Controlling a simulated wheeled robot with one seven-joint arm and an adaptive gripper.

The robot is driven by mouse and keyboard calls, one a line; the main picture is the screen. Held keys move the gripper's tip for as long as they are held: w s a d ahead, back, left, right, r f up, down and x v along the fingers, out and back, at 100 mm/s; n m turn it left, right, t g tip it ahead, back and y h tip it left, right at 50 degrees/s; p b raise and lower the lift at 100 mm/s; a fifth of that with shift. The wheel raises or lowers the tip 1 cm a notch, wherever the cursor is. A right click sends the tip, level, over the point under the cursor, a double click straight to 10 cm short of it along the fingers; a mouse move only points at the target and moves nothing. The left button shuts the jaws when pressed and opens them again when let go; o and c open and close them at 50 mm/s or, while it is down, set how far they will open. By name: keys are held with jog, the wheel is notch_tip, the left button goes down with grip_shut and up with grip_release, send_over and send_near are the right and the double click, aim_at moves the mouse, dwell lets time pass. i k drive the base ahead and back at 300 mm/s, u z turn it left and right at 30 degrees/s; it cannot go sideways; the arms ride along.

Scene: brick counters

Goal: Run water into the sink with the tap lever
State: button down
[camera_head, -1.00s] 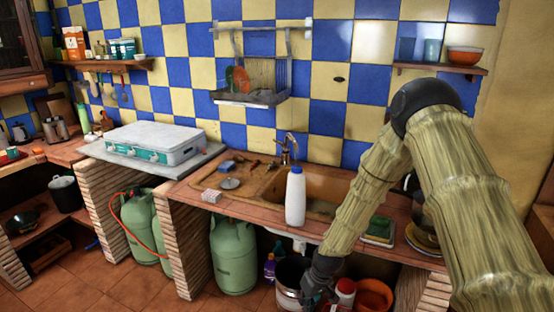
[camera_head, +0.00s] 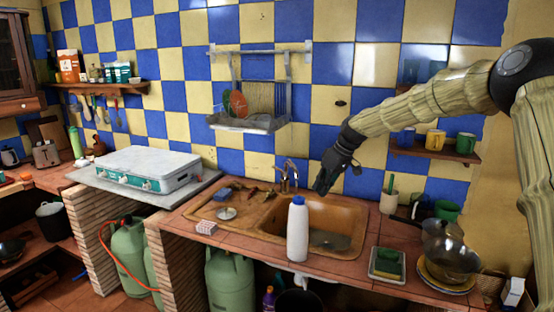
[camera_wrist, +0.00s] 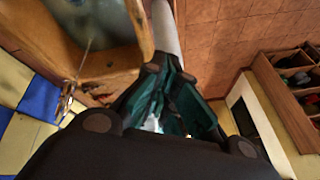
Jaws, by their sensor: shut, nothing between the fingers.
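The tap (camera_head: 289,174) stands at the back of the brown sink (camera_head: 335,213), and its lever is too small to make out clearly. My gripper (camera_head: 322,187) is shut and empty, pointing down in the air above the sink, right of the tap. The wrist view shows its teal fingers (camera_wrist: 172,108) together, with the tap (camera_wrist: 67,98) at the left and the sink basin (camera_wrist: 105,25) at top left. A thin pale line hangs over the basin there; I cannot tell whether it is water or the spout.
A white bottle (camera_head: 297,232) stands upright at the sink's front edge. A dish rack (camera_head: 245,123) hangs above the left drainer. A sponge dish (camera_head: 386,264), a wok (camera_head: 449,260) and cups crowd the counter's right. A mug shelf (camera_head: 432,153) is on the wall behind my arm.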

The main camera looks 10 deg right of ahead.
aim_at(283, 174)
jog(key=i, duration=1.6)
